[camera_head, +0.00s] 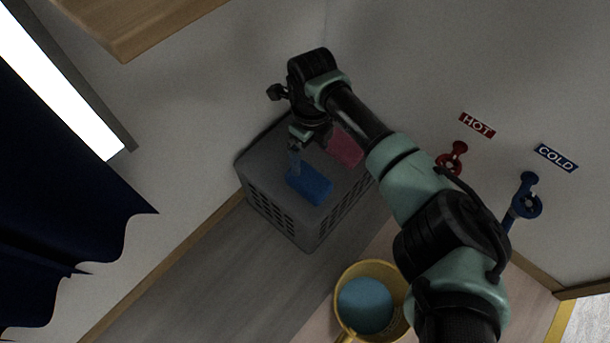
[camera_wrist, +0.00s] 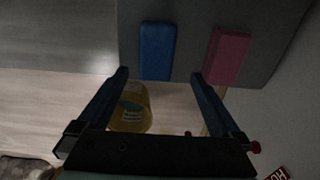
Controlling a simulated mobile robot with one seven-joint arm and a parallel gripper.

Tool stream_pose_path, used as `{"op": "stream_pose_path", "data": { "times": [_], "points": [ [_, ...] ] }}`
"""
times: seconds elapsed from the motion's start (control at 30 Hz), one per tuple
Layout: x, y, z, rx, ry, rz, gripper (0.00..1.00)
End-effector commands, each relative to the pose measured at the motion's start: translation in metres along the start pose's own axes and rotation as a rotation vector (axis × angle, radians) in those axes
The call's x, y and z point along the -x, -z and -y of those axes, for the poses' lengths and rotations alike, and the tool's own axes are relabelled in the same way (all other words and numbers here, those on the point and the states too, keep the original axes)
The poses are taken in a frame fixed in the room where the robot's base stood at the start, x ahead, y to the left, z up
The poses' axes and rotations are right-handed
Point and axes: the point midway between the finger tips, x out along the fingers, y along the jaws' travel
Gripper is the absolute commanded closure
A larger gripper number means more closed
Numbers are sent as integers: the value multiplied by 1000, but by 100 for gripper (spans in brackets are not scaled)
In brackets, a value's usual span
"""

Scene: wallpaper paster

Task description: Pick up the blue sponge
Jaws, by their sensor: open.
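The blue sponge (camera_head: 309,184) lies flat on top of the grey crate (camera_head: 296,222), near its front edge. In the wrist view the blue sponge (camera_wrist: 157,51) shows beyond my fingertips, a little left of the middle between them. My gripper (camera_head: 295,146) is above the crate, just behind the sponge in the head view. In the wrist view my gripper (camera_wrist: 158,75) has its two fingers wide apart with nothing between them. Whether a finger touches the sponge I cannot tell.
A pink sponge (camera_head: 345,148) lies beside the blue one on the crate, partly behind my arm. A yellow bucket (camera_head: 344,288) with blue contents stands on the floor. Red (camera_head: 453,160) and blue (camera_head: 525,200) taps are on the wall. A dark curtain (camera_head: 60,210) hangs at left.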

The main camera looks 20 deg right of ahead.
Motion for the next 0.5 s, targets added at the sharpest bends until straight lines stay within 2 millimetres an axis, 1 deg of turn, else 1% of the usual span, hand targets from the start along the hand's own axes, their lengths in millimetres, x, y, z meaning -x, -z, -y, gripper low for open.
{"op": "stream_pose_path", "data": {
  "times": [0.03, 0.23, 0.33, 0.5],
  "points": [
    [-13, 0, -1, 0, -1, 0, 0],
    [-50, -1, -2, 1, -3, 2, 0],
    [-62, -1, -1, 0, -2, 2, 0],
    [-67, -1, -2, 0, -2, 4, 0]
  ]
}}
